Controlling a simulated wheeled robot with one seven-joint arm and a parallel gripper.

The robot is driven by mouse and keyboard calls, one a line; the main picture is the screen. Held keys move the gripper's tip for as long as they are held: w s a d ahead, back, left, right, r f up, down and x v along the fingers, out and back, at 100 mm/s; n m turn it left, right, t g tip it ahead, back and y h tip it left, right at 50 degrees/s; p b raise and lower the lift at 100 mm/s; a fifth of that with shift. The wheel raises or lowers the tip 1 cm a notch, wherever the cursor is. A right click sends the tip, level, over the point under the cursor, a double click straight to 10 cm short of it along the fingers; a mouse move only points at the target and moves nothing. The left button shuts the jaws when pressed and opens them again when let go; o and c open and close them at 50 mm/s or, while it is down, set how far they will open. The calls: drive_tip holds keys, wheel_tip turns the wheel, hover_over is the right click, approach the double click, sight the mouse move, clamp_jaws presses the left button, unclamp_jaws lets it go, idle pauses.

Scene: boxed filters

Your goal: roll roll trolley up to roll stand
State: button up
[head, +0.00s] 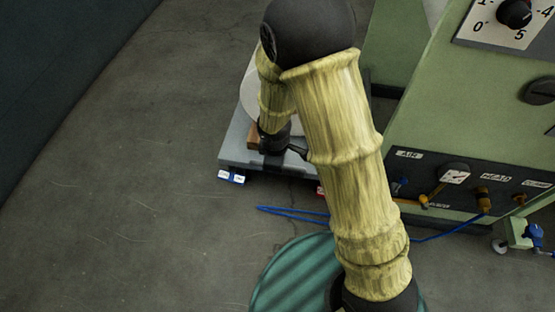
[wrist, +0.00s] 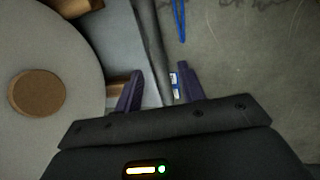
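The roll trolley (head: 237,154) is a low grey platform left of the green machine in the head view, partly hidden by my arm. A large pale roll (head: 250,98) lies on it; in the wrist view the roll (wrist: 65,60) shows its brown core, with the trolley deck (wrist: 112,38) beside it. My gripper (wrist: 160,69) is over the trolley's edge, its two dark fingers apart. A dark grey bar (wrist: 149,35) runs between the fingers, with a gap visible on both sides. I cannot make out which thing is the roll stand.
The green machine (head: 430,110) with dials and an air panel stands at the right. A blue hose (head: 290,211) lies on the floor in front of the trolley. A teal round shape (head: 285,275) is at the bottom. The concrete floor at left is clear up to a dark wall (head: 60,70).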

wheel_tip(320, 180, up, 14)
drive_tip(key=s+p, duration=0.2)
drive_tip(key=p, duration=0.5)
drive_tip(key=shift+s+a, duration=0.15)
drive_tip(key=shift+s, duration=0.2)
drive_tip(key=shift+r, duration=0.15)
drive_tip(key=s+d+r+m+p, duration=0.3)
drive_tip(key=d+r+m+p, duration=0.1)
drive_tip(key=d+r+m, duration=0.45)
drive_tip(key=s+d+r+m+p, duration=0.2)
drive_tip(key=d+r+m+p, duration=0.1)
drive_tip(key=d+r+m, duration=0.6)
wheel_tip(320, 180, up, 36)
drive_tip(key=n+p, duration=0.1)
drive_tip(key=p, duration=3.6)
drive_tip(key=shift+d+f+p, duration=0.15)
drive_tip(key=shift+p, duration=0.2)
drive_tip(key=shift+s, duration=0.1)
